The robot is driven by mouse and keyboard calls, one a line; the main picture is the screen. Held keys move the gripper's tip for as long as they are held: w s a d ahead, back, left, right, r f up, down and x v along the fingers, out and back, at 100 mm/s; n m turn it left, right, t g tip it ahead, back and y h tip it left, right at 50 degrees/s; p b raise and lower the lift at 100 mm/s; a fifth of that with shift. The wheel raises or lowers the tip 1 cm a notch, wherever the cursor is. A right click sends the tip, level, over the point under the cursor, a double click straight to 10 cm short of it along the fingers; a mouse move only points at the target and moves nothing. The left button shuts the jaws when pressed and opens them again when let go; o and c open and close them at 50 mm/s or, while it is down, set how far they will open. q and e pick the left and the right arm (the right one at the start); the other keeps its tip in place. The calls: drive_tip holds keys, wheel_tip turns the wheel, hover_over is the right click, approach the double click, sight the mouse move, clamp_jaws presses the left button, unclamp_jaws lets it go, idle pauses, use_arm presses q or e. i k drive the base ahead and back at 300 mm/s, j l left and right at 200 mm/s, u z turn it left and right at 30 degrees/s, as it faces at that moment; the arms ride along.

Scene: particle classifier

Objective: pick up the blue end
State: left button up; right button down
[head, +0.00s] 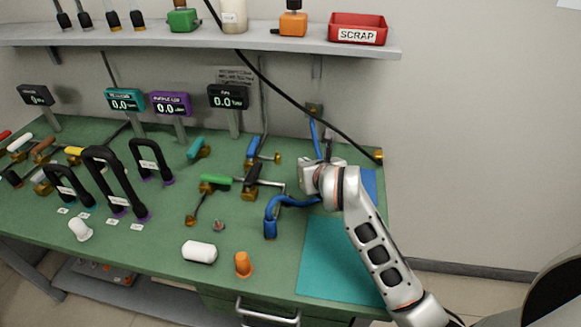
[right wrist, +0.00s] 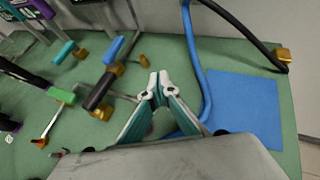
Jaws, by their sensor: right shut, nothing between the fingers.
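A blue hose (head: 291,201) runs down from the back of the green bench and curves left. Its blue end (head: 270,228) points down near the bench middle. In the right wrist view the blue hose (right wrist: 194,55) passes to the right of my fingertips and goes behind the gripper; its front end is hidden there. My right gripper (right wrist: 158,82) is shut and empty, its fingertips together, apart from the hose in that picture. In the head view my right gripper (head: 327,150) is over the right part of the bench, partly covering the hose. My left gripper is not in view.
Valves with green (head: 215,180) and blue (head: 253,147) handles stand left of my gripper. A black cable (head: 290,100) hangs across the back. A blue mat (right wrist: 240,105) and a teal mat (head: 335,262) lie right.

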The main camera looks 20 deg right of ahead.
sight(270, 227)
drive_tip(key=k, duration=1)
